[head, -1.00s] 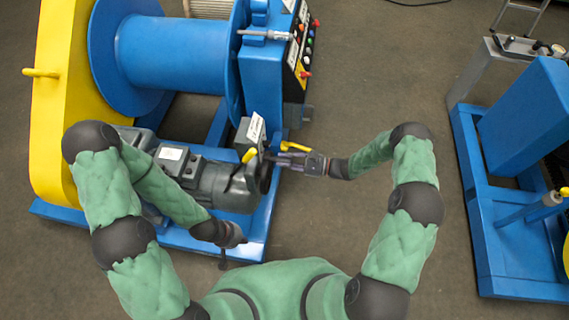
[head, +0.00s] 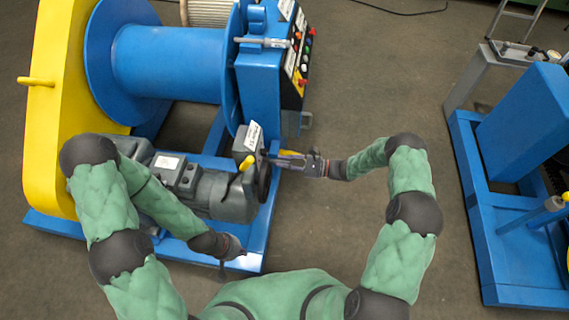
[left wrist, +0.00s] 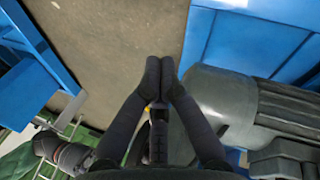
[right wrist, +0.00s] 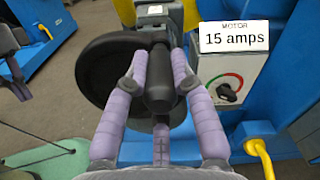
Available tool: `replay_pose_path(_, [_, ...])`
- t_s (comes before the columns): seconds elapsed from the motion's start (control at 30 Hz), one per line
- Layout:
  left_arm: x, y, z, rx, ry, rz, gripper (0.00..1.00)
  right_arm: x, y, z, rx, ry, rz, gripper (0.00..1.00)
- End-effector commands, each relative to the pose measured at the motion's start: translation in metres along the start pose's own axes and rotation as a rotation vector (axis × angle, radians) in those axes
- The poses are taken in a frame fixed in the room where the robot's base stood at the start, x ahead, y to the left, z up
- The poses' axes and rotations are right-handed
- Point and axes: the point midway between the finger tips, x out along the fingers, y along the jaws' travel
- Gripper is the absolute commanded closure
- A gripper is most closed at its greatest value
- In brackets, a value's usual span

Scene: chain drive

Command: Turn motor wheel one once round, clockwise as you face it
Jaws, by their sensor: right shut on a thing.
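Motor wheel one is the black handwheel (head: 264,184) on the right end of the grey motor (head: 228,194). In the right wrist view the wheel (right wrist: 98,75) fills the middle left, with its dark handle (right wrist: 160,82) pointing at the camera. My right gripper (head: 277,160) is at the wheel's upper edge in the head view. In the right wrist view its fingers (right wrist: 161,72) are shut on the handle, one on each side. My left gripper (head: 223,265) is low, by the blue base's front edge. Its fingers (left wrist: 160,75) touch each other with nothing between them.
A box with a "MOTOR 15 amps" label (right wrist: 234,36) and a dial (right wrist: 226,91) stands close to the right of the wheel. A yellow lever (right wrist: 262,158) is near my right gripper. The blue drum (head: 170,58) stands behind. Open floor (head: 330,235) lies to the right.

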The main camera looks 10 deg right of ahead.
Motion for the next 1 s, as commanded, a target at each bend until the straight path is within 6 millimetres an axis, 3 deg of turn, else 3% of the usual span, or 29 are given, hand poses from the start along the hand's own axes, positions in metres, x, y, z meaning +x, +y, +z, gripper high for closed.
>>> replay_pose_path(0.3, [-0.001,0.001,-0.001,-0.003,0.003,0.0,1.0,0.0,0.001,-0.001,-0.001,0.004,0.0,1.0])
replay_pose_path(0.47, [-0.01,0.01,-0.02,-0.058,0.051,0.002,1.0,0.0,0.001,-0.001,-0.001,0.004,0.0,1.0])
replay_pose_path(0.67, [-0.043,0.046,-0.068,-0.243,0.184,0.044,1.0,0.0,0.001,-0.001,-0.001,0.004,0.001,1.0])
replay_pose_path(0.83, [-0.082,0.09,-0.107,-0.433,0.296,0.137,1.0,0.0,0.001,-0.001,-0.001,0.004,0.001,1.0])
replay_pose_path(1.0, [-0.124,0.138,-0.133,-0.612,0.371,0.268,1.0,0.0,0.001,-0.001,-0.001,0.004,0.001,1.0])
